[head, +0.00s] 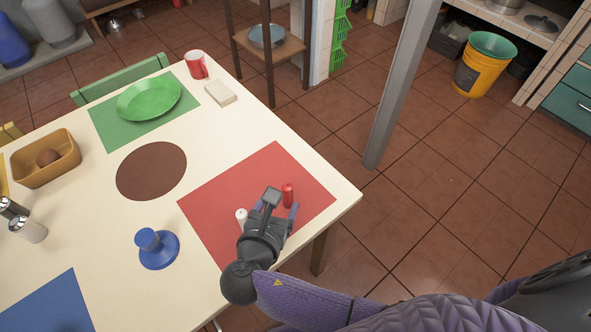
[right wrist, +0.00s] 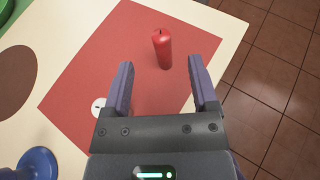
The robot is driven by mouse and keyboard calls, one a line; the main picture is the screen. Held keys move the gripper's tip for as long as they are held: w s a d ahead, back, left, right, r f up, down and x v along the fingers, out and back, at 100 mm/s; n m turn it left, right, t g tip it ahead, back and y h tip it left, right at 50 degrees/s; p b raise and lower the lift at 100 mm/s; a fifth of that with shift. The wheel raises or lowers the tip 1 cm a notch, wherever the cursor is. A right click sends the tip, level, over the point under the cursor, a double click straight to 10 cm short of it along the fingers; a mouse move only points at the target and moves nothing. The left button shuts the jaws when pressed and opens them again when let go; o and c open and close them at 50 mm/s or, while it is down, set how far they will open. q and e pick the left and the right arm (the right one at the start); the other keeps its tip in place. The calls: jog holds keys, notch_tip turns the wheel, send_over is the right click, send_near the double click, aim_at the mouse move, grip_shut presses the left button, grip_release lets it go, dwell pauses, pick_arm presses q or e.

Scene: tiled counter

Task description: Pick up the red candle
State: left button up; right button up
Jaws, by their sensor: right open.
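The red candle (head: 288,194) stands upright on the red placemat (head: 310,180) near the table's right corner. In the right wrist view the red candle (right wrist: 162,48) stands ahead of the fingertips, roughly in line with the gap between them. My right gripper (head: 280,208) is open and empty over the red mat; its two fingers also show in the right wrist view (right wrist: 160,66). A white candle (head: 241,215) stands on the mat beside the gripper, and its top shows left of the left finger (right wrist: 98,106). My left gripper is not in view.
A blue candle holder (head: 158,249) stands on the cream table (head: 110,215) left of my right arm. A brown round mat (head: 151,171), green plate (head: 149,98), red mug (head: 196,65), shakers (head: 30,229) and basket (head: 70,170) sit farther off. The red mat's far side is clear.

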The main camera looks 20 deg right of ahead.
aim_at(289, 184)
jog(key=b+x, duration=0.1)
jog(key=x, duration=0.2)
jog(key=b+x, duration=0.2)
jog(key=x, duration=0.1)
jog(key=b+x, duration=0.1)
jog(key=x, duration=0.2)
jog(key=shift+s+f+b, duration=0.1)
jog(key=shift+f+b, duration=0.25)
jog(key=shift+w+d+r, duration=0.1)
jog(key=shift+w+d, duration=0.1)
jog(key=shift+w, duration=0.05)
jog(key=c, duration=0.9)
pick_arm(q)
jog(key=shift+g, duration=0.4)
jog(key=f, duration=0.1)
jog(key=s+a+f, duration=0.1)
jog(key=f, duration=0.1)
jog(key=s+a+f, duration=0.1)
jog(key=shift+s+a+f, duration=0.2)
jog(key=shift+a+f, duration=0.05)
jog(key=shift+f, duration=0.05)
pick_arm(e)
grip_shut()
